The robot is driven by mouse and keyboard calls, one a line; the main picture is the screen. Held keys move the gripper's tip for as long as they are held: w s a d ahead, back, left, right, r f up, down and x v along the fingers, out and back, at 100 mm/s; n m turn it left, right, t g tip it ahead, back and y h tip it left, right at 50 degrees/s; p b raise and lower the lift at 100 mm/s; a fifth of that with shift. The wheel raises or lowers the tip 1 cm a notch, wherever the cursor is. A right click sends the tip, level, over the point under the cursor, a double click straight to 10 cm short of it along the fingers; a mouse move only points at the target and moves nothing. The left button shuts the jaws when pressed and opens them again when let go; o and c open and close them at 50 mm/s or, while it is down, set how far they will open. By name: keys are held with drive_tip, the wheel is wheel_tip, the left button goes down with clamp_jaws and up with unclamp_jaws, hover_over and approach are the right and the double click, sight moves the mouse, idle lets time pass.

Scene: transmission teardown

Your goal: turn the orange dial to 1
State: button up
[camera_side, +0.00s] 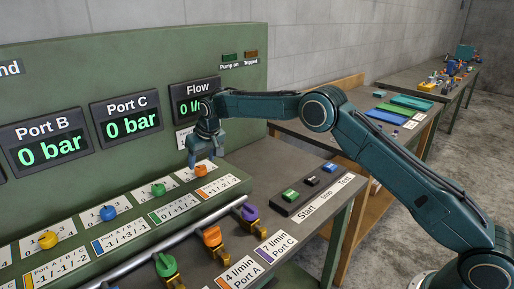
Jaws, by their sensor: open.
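The orange dial (201,170) sits at the right end of the row of dials on the sloped green panel. Its position cannot be read at this size. My gripper (203,162) points down just above and behind the dial, with its fingers apart and nothing visible between them. Whether a finger touches the dial cannot be told. The scale card behind the orange dial is partly hidden by my gripper.
A green dial (158,189), a blue dial (108,212) and a yellow dial (48,239) stand to the left. Orange (212,236), purple (249,212) and green (166,265) valve handles stand in front. The Flow display (195,88) is behind my wrist.

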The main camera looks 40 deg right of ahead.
sight(200, 168)
drive_tip(key=shift+x, duration=1.85)
drive_tip(key=shift+c, duration=0.2)
drive_tip(key=c, duration=0.9)
